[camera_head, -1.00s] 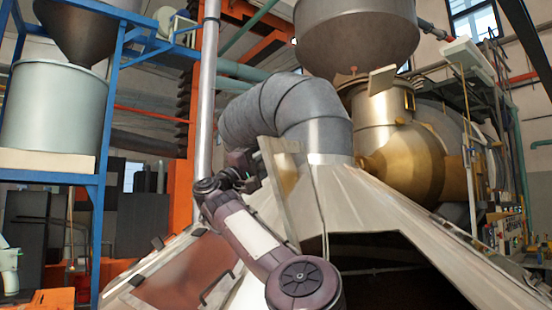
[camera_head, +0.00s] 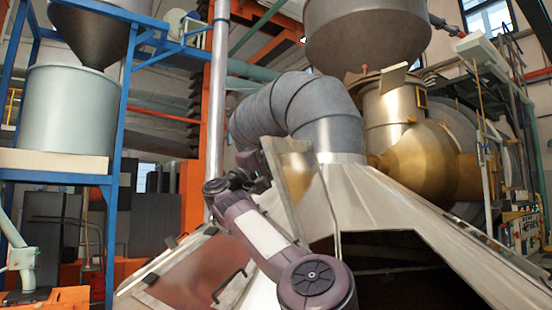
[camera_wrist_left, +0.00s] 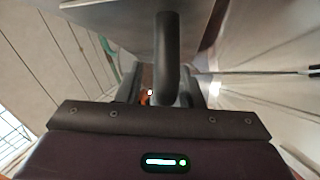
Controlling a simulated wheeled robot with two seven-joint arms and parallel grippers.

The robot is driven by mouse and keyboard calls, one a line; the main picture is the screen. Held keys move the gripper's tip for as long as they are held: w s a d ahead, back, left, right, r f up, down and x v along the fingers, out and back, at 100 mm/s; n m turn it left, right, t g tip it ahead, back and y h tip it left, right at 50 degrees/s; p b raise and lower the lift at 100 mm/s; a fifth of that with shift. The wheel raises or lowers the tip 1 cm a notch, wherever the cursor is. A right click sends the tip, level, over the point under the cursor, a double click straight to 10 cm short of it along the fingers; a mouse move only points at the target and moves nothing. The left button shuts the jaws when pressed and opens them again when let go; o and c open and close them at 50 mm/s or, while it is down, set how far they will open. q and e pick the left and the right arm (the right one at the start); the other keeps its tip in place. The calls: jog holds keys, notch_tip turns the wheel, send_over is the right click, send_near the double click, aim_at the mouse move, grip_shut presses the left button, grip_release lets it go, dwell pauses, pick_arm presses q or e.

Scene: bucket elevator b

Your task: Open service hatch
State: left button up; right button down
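The service hatch seems to be the pale metal panel (camera_head: 298,190) standing up off the conical hood (camera_head: 385,205) in the head view. A dark opening (camera_head: 400,280) shows in the hood below and right of it. My left arm reaches up from the bottom centre, and its gripper (camera_head: 257,168) is at the panel's left side, partly hidden. In the left wrist view, a dark round handle (camera_wrist_left: 168,55) stands out from a metal plate (camera_wrist_left: 115,12), between the fingers of my left gripper (camera_wrist_left: 168,92). Whether the fingers press on it I cannot tell. My right gripper is not in view.
A thick grey duct (camera_head: 300,110) rises behind the panel. A vertical steel pipe (camera_head: 218,100) and a blue frame (camera_head: 118,130) stand to the left. A brownish recessed panel (camera_head: 190,270) with a dark bar handle lies on the hood's left slope.

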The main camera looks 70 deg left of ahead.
pick_arm(q)
jog(key=b+v, duration=0.3)
jog(key=v, duration=0.4)
jog(key=shift+s, duration=0.15)
dwell(0.4)
